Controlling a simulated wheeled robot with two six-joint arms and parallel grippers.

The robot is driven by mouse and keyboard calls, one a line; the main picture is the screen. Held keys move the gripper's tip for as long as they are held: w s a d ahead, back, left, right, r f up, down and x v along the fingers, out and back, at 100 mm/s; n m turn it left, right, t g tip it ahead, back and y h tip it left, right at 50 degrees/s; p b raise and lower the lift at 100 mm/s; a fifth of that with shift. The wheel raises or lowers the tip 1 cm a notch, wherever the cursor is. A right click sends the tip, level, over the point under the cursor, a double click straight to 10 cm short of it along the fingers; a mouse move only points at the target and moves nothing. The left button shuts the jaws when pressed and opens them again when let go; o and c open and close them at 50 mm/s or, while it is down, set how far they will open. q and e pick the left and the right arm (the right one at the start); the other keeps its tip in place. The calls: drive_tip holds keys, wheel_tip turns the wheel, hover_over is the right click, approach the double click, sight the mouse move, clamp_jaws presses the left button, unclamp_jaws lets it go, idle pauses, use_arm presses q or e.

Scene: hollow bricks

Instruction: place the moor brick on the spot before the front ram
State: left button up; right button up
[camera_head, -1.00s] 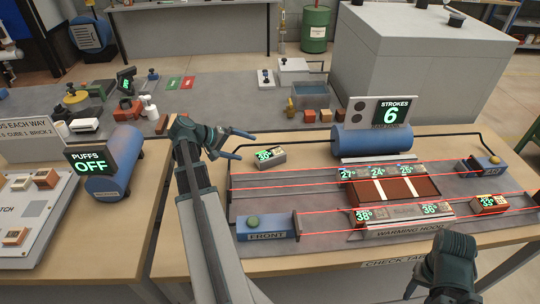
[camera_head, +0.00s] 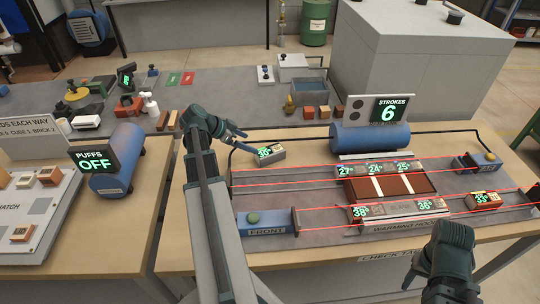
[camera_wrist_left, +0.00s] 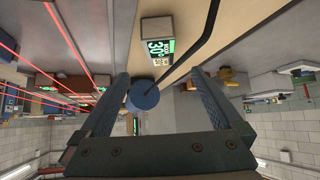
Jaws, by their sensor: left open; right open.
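The front ram (camera_head: 266,223) is a blue block labelled FRONT with a green knob. Bare grey surface lies to its right. My right gripper (camera_head: 412,277) is open at the table's front edge.
Red beams run along both rails. Numbered bricks sit in the front row (camera_head: 400,208) and the rear row (camera_head: 375,169). A blue cylinder with a STROKES 6 sign (camera_head: 388,110) stands behind. A dark pipe (camera_head: 300,139) runs behind the brick.

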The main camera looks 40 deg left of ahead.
sight(267, 151)
use_arm(q)
drive_tip(key=b+x, duration=0.4)
drive_tip(key=x, duration=0.3)
drive_tip(key=shift+f+b, duration=0.3)
drive_tip(key=shift+b, duration=0.1)
drive_tip(key=shift+w+d+f, duration=0.15)
drive_tip(key=shift+w+f, duration=0.05)
drive_tip(key=shift+w, duration=0.15)
drive_tip(key=b+x, duration=0.4)
drive_tip(key=x, duration=0.1)
drive_tip(key=shift+f, duration=0.15)
drive_tip(key=shift+c, duration=0.4)
clamp_jaws()
